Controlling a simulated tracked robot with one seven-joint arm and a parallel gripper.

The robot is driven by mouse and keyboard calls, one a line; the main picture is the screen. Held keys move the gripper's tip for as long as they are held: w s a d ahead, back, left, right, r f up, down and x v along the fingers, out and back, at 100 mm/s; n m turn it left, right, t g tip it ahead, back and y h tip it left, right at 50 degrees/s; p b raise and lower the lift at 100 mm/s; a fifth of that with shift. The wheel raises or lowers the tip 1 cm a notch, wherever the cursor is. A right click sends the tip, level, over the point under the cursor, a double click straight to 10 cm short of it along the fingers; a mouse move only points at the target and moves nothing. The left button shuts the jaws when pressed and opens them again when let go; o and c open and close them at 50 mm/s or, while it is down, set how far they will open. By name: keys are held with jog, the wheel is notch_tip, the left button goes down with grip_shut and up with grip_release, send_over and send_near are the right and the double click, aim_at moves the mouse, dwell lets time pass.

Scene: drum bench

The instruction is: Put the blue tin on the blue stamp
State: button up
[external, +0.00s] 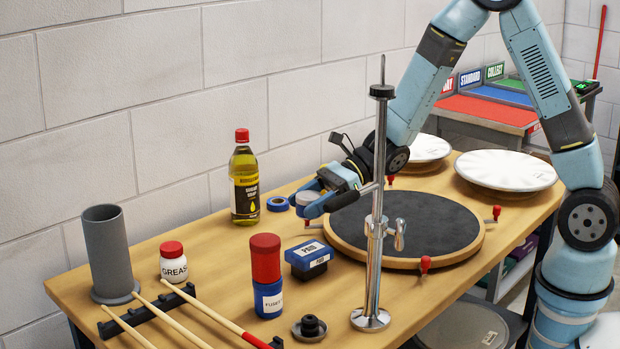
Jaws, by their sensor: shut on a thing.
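The blue stamp (309,252) is a blue block with white labels and a dark lower part, standing on the wooden bench near the drum's left edge. My gripper (312,196) is behind it, near the wall side of the bench. It is shut on a small round blue tin with a paler top (306,199). The fingers hide part of the tin, and I cannot tell whether it touches the bench. The tin is apart from the stamp.
A chrome stand (376,230) rises close to my gripper and the stamp. A round drum pad (420,225) lies to the right. An oil bottle (244,185), a flat blue round item (277,204) and a red-and-blue container (267,285) stand to the left.

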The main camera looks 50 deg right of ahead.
aim_at(309, 247)
jog(key=shift+a+f, duration=0.1)
jog(key=shift+f, duration=3.9)
jog(key=o, duration=1.1)
